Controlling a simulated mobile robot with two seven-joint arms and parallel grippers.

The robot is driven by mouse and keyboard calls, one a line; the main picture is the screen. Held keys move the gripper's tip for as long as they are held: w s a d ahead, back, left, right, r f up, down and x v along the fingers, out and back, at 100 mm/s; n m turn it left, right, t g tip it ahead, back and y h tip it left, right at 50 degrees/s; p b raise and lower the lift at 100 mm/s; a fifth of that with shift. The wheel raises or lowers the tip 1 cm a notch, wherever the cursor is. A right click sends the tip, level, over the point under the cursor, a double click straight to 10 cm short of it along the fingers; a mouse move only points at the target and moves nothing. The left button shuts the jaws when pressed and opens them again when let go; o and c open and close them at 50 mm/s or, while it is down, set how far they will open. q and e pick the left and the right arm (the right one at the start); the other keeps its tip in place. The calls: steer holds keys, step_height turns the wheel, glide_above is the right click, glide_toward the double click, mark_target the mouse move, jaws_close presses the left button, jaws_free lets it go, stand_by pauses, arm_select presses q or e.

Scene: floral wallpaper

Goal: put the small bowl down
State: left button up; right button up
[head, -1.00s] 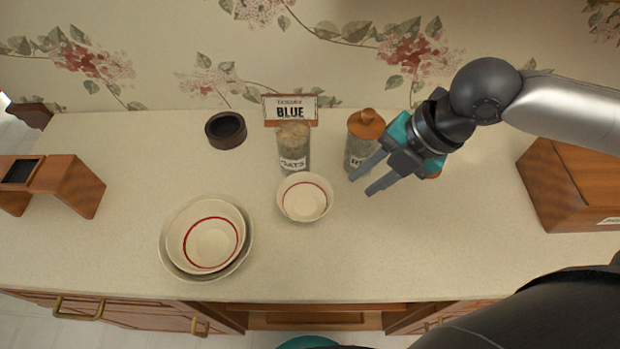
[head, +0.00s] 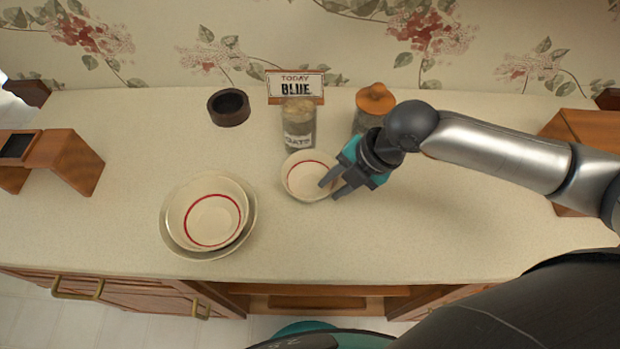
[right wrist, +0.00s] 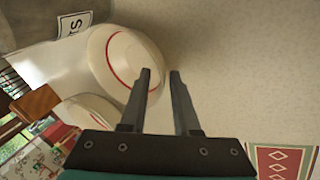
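The small bowl (head: 302,176), cream with a red ring inside, stands upright on the counter in front of the oats jar. It also shows in the right wrist view (right wrist: 112,62). My right gripper (head: 329,192) is at the bowl's right side, its fingertips over or beside the near right rim. My left gripper is not in view.
A larger bowl (head: 203,204) sits on a plate (head: 172,240) to the left. Behind stand the oats jar (head: 299,128), a lidded jar (head: 375,99), a "TODAY BLUE" sign (head: 296,84) and a dark round pot (head: 229,107). Counter in front of the small bowl is clear.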

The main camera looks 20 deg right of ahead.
steer(key=shift+w+a+f, duration=0.1)
steer(key=shift+a+f, duration=0.1)
steer(key=shift+f, duration=0.35)
jaws_close()
